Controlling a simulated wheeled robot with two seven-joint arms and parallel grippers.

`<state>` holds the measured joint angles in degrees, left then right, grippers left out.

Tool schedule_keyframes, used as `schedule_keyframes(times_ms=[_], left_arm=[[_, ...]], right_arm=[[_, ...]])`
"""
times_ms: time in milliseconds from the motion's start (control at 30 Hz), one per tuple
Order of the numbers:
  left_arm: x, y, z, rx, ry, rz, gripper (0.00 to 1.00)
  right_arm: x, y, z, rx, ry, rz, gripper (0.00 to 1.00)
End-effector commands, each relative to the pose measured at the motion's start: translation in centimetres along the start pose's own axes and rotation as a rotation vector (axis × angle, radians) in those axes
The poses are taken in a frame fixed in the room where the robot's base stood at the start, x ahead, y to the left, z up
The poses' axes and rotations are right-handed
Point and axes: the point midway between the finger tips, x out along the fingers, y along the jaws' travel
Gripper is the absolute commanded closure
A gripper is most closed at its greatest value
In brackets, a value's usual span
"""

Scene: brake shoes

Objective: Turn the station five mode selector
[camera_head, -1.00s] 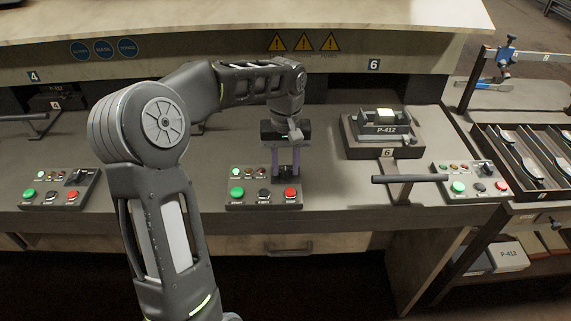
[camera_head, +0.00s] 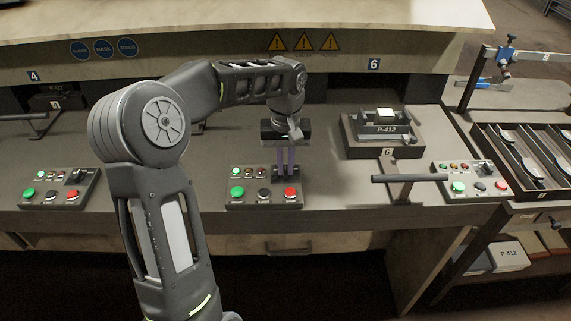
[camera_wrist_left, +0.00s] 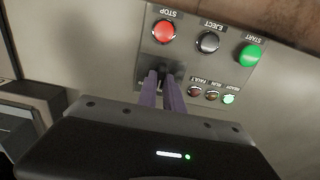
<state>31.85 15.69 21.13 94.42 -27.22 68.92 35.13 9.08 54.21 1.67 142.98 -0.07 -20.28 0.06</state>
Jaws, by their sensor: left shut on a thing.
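The station five control panel (camera_head: 262,203) is a small grey box on the bench, with green, black and red buttons along its front. The mode selector (camera_wrist_left: 172,72), a dark knob, is mostly hidden between my fingers in the left wrist view. My left gripper (camera_head: 287,174) reaches down onto the rear right part of this panel, above the red button. It also shows in the left wrist view (camera_wrist_left: 163,82), its two purple fingers close together around the selector. My right gripper is not in view.
A panel (camera_head: 58,190) for station four stands at the left, and another panel (camera_head: 472,184) at the right. The station six fixture (camera_head: 385,135) holds a P-412 block, with a dark handle bar (camera_head: 410,178) in front. Bare bench lies around the station five panel.

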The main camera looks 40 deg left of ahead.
Motion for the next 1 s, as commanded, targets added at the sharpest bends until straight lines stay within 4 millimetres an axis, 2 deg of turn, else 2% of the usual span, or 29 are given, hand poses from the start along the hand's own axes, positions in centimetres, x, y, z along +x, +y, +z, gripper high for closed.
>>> schedule_keyframes(times_ms=[467, 1000], left_arm=[[0.1, 0.0, 0.0, -0.134, 0.0, 0.001, 1.0], [0.0, -0.2, 0.1, -0.547, 0.0, 0.001, 1.0]], right_arm=[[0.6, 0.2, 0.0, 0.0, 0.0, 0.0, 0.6], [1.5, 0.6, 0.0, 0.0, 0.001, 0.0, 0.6]])
